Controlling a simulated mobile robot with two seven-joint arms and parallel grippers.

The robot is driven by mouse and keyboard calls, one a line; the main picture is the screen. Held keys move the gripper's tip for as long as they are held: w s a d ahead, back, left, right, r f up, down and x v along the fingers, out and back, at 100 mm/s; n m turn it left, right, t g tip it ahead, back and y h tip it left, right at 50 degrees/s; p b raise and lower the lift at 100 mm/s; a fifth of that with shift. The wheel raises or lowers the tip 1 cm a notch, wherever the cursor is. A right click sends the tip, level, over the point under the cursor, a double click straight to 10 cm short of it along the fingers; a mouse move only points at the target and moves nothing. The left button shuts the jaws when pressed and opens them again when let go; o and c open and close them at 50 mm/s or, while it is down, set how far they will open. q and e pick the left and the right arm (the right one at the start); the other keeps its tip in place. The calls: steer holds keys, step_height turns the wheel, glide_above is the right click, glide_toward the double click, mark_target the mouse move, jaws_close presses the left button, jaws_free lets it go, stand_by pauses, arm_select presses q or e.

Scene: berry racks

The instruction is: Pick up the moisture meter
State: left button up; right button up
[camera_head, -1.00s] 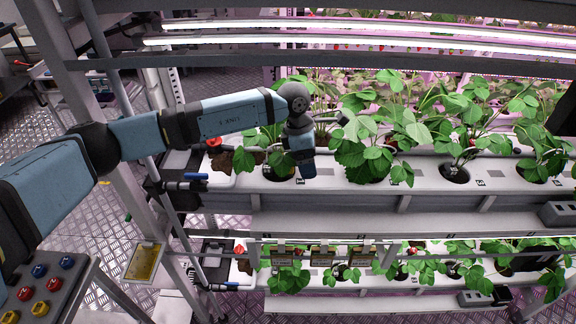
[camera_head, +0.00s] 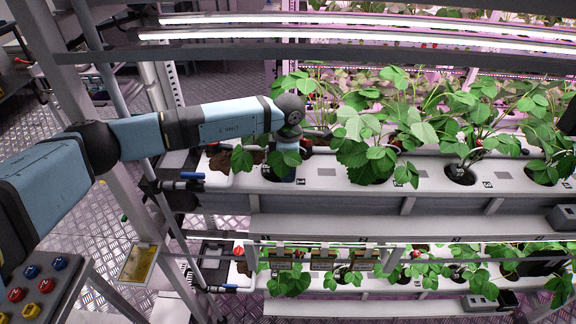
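I cannot make out a moisture meter for certain in the head view. My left arm reaches in from the left over the upper berry rack (camera_head: 330,182). Its wrist points down at the left end of the rack, among strawberry leaves. My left gripper (camera_head: 284,172) is low at the first planting hole. Leaves and the wrist hide its fingertips, so I cannot tell whether it is open, shut or holding anything. My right gripper is not in view.
Strawberry plants (camera_head: 368,158) fill the upper rack to the right. A lower rack (camera_head: 370,304) runs below it. Bright light bars (camera_head: 350,38) cross above the arm. A grey box (camera_head: 563,217) stands at the right edge. A button panel (camera_head: 42,290) is at the lower left.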

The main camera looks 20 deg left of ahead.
arm_select(q)
steer(key=shift+s+r, duration=0.15)
steer(key=shift+r, duration=0.05)
steer(key=c, duration=1.1)
steer(key=shift+o, duration=0.2)
